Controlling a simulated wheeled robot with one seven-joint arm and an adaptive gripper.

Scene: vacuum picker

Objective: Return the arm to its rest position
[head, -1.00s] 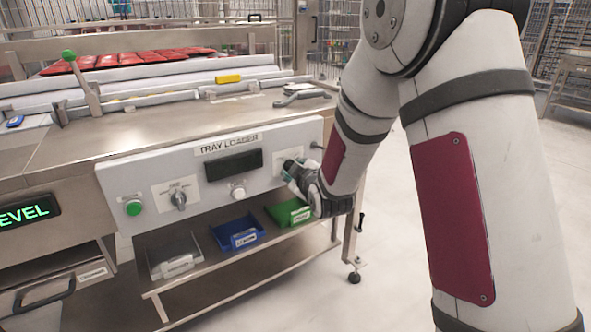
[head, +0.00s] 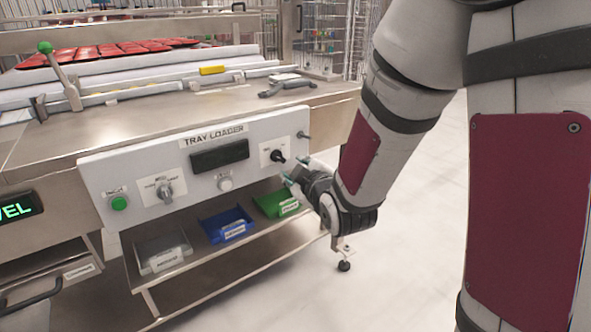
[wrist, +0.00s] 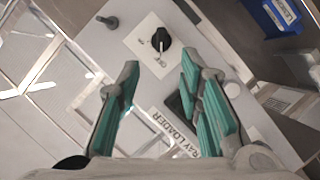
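My gripper (head: 290,182) is in front of the right end of the tray loader's panel in the head view, just below and right of a black rotary knob (head: 278,156). In the wrist view my gripper (wrist: 158,78) has its teal-padded fingers spread apart with nothing between them. The black knob (wrist: 161,37) shows beyond the fingertips on its white label plate, apart from them. My arm (head: 400,95) reaches down from the upper right of the head view.
The tray loader panel (head: 110,170) carries a green button (head: 119,203), a switch (head: 165,190) and a white button (head: 225,183). Grey (head: 150,247), blue (head: 225,222) and green (head: 275,203) bins sit on the shelf below. Open floor (head: 405,240) lies to the right.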

